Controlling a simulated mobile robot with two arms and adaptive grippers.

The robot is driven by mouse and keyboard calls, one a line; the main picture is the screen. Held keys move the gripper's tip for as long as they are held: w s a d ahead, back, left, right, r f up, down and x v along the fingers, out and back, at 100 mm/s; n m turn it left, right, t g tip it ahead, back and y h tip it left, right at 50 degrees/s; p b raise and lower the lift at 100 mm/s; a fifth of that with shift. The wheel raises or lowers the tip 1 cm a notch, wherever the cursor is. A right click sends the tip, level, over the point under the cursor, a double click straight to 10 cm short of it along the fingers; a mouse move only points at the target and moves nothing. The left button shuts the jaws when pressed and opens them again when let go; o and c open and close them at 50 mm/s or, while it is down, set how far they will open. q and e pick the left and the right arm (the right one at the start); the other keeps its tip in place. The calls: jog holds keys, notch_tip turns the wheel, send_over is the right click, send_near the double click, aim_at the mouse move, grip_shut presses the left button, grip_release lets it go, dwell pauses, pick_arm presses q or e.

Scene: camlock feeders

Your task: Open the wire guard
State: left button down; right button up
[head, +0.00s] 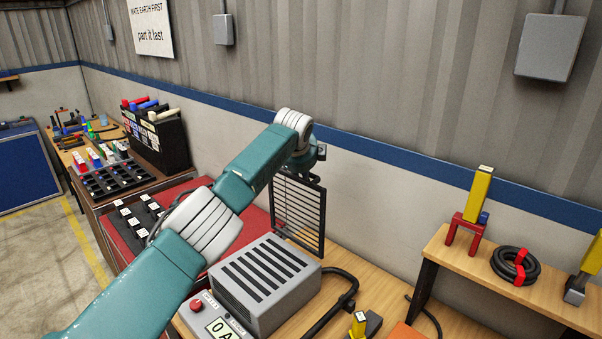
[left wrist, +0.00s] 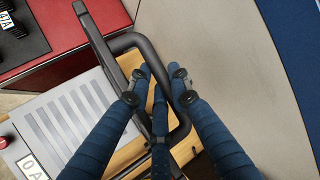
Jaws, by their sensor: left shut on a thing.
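The wire guard (head: 312,222), a black frame with thin horizontal bars, stands upright behind the grey slotted box (head: 262,282) in the head view. In the left wrist view the guard (left wrist: 97,42) shows nearly edge-on, with a thick black bent handle bar beside it. My left gripper (left wrist: 158,82) has its blue fingers closed around this bar. In the head view my left arm reaches over to the guard's top, and the fingers are hidden there. My right gripper is in neither view.
A display unit with a red button (head: 196,305) sits in front of the box. A raised shelf (head: 500,272) holds yellow-handled tools and a coiled cable (head: 514,266). The wall is close behind the guard.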

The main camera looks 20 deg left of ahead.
pick_arm(q)
jog(key=shift+a+r, duration=0.1)
jog(key=shift+r, duration=0.15)
jog(key=c, duration=1.9)
grip_release()
jog(key=shift+o, duration=0.2)
jog(key=shift+s, duration=0.1)
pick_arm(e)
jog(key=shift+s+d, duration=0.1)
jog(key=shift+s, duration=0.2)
pick_arm(q)
jog(key=v, duration=1.2)
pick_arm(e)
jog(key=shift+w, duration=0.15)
pick_arm(q)
jog(key=shift+s+f, duration=0.1)
jog(key=shift+f, duration=0.05)
